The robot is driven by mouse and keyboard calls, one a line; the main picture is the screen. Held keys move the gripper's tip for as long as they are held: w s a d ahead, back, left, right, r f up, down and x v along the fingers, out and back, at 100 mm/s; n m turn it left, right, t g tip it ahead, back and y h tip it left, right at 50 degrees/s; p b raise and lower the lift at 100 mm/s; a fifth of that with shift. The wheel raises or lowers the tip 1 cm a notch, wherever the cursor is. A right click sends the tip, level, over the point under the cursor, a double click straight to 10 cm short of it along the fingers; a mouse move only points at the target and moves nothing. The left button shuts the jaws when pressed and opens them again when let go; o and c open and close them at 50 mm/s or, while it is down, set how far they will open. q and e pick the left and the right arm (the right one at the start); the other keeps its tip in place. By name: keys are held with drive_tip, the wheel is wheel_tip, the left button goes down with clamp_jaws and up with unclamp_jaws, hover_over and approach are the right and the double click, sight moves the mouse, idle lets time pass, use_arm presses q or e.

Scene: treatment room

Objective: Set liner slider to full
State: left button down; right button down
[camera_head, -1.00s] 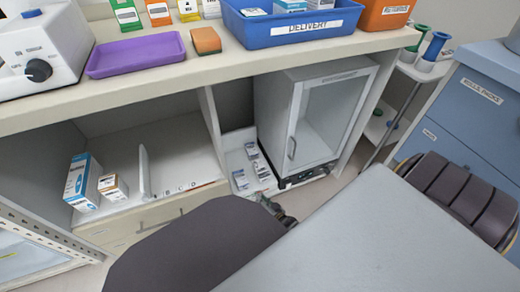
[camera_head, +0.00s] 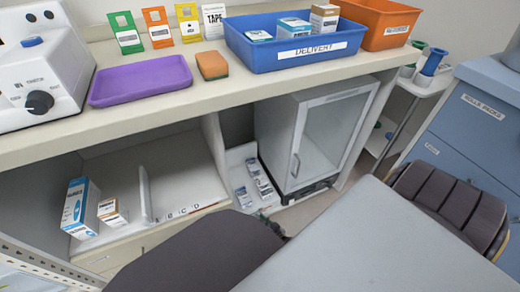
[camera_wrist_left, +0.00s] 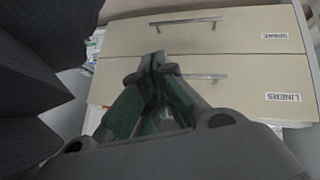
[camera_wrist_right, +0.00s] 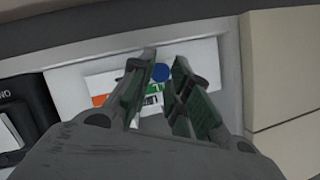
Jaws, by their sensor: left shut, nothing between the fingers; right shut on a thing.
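A white slider panel with orange, white and green marks (camera_wrist_right: 150,98) shows in the right wrist view. Its round blue knob (camera_wrist_right: 160,73) sits between the fingertips of my right gripper (camera_wrist_right: 165,60), which is shut on it. In the head view only a small part of my right gripper (camera_head: 271,224) shows, below the white cabinet. My left gripper (camera_wrist_left: 160,60) is shut and empty in the left wrist view. The slider panel is hidden in the head view.
A glass-door cabinet (camera_head: 325,130) and a white tray with small packs (camera_head: 238,170) stand under the counter (camera_head: 210,105). A blue DELIVERY bin (camera_head: 290,58) and purple tray (camera_head: 140,82) are on top.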

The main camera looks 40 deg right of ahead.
drive_tip(key=shift+a, duration=0.3)
drive_tip(key=c, duration=1.6)
unclamp_jaws()
drive_tip(key=shift+o, duration=1.4)
use_arm(q)
drive_tip(key=shift+s+f, duration=0.6)
drive_tip(key=shift+s, duration=0.1)
drive_tip(key=shift+w, duration=0.1)
drive_tip(key=shift+w+r, duration=0.3)
drive_tip(key=shift+r, duration=0.05)
use_arm(e)
drive_tip(key=shift+d, duration=0.1)
drive_tip(key=shift+s+r, duration=0.1)
drive_tip(key=shift+s, duration=0.1)
